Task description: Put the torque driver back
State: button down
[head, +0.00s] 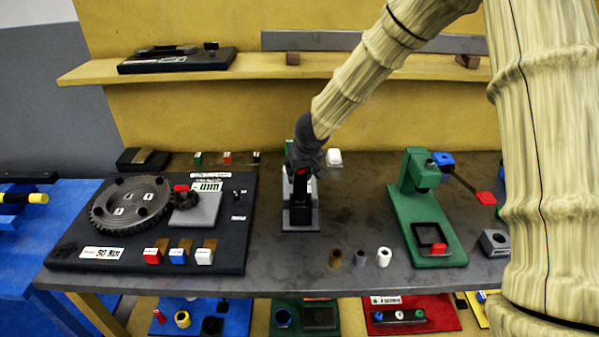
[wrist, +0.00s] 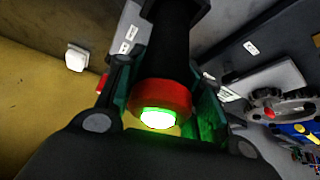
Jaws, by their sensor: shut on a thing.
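The torque driver (wrist: 163,97) is a dark cylinder with a red collar and a glowing green-white end, large in the wrist view. My gripper (wrist: 168,85) is shut on it, with a finger on either side of the collar. In the head view my gripper (head: 305,158) is over a small stand (head: 301,227) with a grey base in the middle of the bench. The driver's red collar (head: 302,171) shows just under the gripper, and it looks upright. Dark parts merge below it, so I cannot tell whether the driver is seated in the stand.
A black board with a large gear (head: 130,205) lies left of the stand. A green press-like fixture (head: 423,205) stands to the right. Several small cylinders (head: 361,257) stand near the front edge. A shelf (head: 220,75) runs along the back.

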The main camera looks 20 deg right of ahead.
jog(key=shift+f, duration=0.1)
jog(key=c, duration=0.9)
grip_release()
jog(key=shift+c, duration=0.2)
jog(key=shift+r, duration=0.35)
jog(key=p+v, duration=0.1)
jog(key=v, duration=1)
jog(key=shift+s+r, duration=0.2)
jog(key=shift+s, duration=0.05)
